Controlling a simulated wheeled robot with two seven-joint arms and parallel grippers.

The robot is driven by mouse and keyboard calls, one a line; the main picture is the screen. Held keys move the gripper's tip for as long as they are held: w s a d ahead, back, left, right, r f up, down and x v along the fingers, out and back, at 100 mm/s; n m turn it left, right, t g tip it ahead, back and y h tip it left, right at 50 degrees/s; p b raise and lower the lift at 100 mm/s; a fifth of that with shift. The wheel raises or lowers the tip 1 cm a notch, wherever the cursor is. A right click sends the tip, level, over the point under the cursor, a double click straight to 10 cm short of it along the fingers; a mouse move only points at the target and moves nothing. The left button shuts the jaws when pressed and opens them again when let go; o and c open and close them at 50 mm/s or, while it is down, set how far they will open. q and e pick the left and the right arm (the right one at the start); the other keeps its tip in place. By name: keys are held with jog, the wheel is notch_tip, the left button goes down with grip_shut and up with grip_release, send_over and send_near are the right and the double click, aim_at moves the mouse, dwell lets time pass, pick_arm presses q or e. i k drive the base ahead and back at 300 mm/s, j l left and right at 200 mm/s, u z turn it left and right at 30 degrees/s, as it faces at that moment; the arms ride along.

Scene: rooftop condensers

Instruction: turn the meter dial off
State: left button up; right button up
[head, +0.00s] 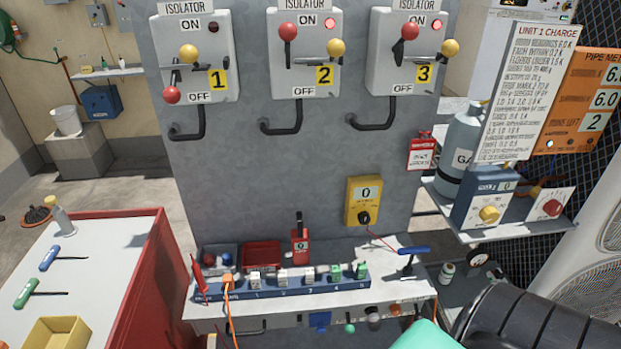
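The meter is a yellow box (356,190) standing upright against the grey panel, at the back of the white shelf. Its small display reads 0. Its round black dial (364,217) sits on the lower front; its pointer is too small for me to read its setting. A thin red lead runs from near the meter down to the right. Nothing covers the meter's front.
A blue terminal strip (290,290) lies along the shelf front, below the meter. A blue-handled tool (400,249) stands to the right. Three isolators hang above. A blue box with a yellow knob (489,214) and a red knob (552,208) sit further right.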

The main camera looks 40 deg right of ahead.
aim_at(364, 217)
jog(key=z, duration=1.6)
